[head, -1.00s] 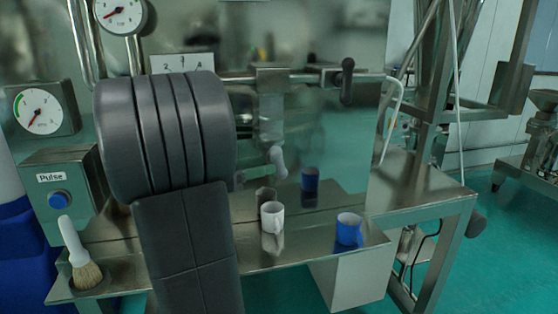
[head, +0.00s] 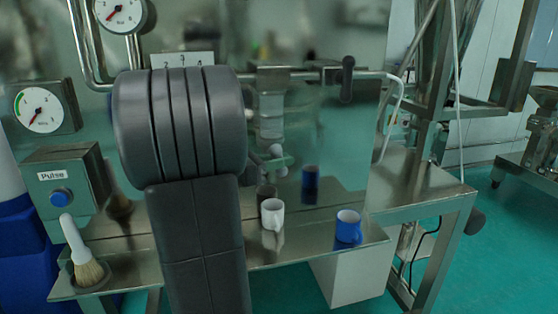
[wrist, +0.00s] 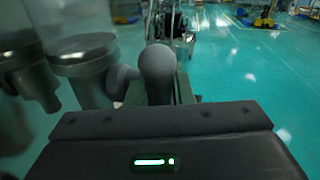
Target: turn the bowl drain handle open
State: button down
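A grey rounded lever handle (head: 274,154) shows under the clear cylinder (head: 270,118) in the head view, just right of my arm; I take it for the bowl drain handle. It lies more sideways than straight down. In the wrist view a grey rounded handle end (wrist: 157,68) stands just beyond my gripper body (wrist: 155,140), beside a clear cylinder (wrist: 85,50). The fingers of my gripper are hidden in both views, so I cannot tell whether they touch the handle.
A white mug (head: 272,213) and a blue mug (head: 348,227) stand on the steel shelf. A brush (head: 84,262) stands at the left, below the Pulse button box (head: 62,185). A second dark handle (head: 347,78) hangs from the pipe above.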

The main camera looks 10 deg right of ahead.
jog(key=shift+r+y+p, duration=0.35)
jog(key=shift+y+p, duration=0.25)
jog(key=shift+p, duration=0.65)
jog(key=shift+f+y+p, duration=0.1)
jog(key=shift+y+p, duration=0.5)
jog(key=shift+p, duration=0.25)
jog(key=shift+f+m+g+y, duration=0.25)
jog(key=shift+m+g+y, duration=0.05)
jog(key=c, duration=1.3)
grip_release()
jog(key=b+v, duration=0.1)
jog(key=v, duration=1.2)
jog(key=shift+s+a, duration=0.15)
jog(key=shift+a, duration=0.25)
